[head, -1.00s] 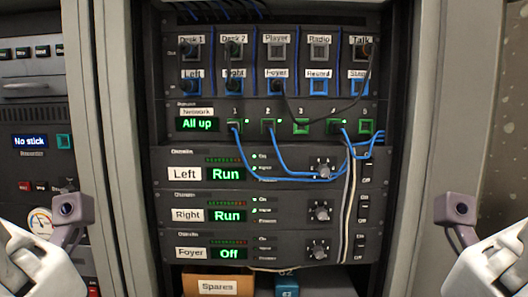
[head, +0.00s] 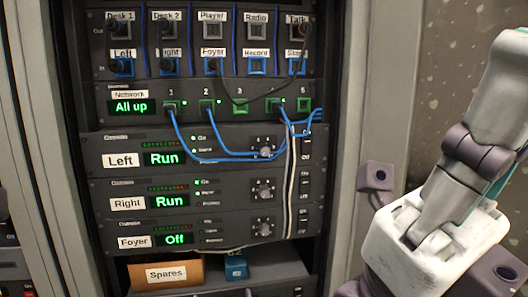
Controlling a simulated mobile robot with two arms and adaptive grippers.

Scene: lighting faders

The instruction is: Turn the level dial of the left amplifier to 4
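The left amplifier (head: 225,141) is the upper of three stacked units, with a white "Left" label and a green "Run" display. Its level dial (head: 265,147) is a small grey knob right of the lights, with blue cables crossing close below it. Its pointer and scale marks are too small to read. My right gripper (head: 430,240) is at the lower right, in front of the rack's right edge and well apart from the dial. Its fingertips are not clear, so I cannot tell whether it is open. My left gripper is not clearly visible.
Below are the "Right" amplifier (head: 228,192) and "Foyer" amplifier (head: 220,235) with similar dials. Blue cables (head: 225,157) droop across the left amplifier. A pale cable bundle (head: 290,185) hangs right of the dials, beside switches. A Spares box (head: 165,272) sits below.

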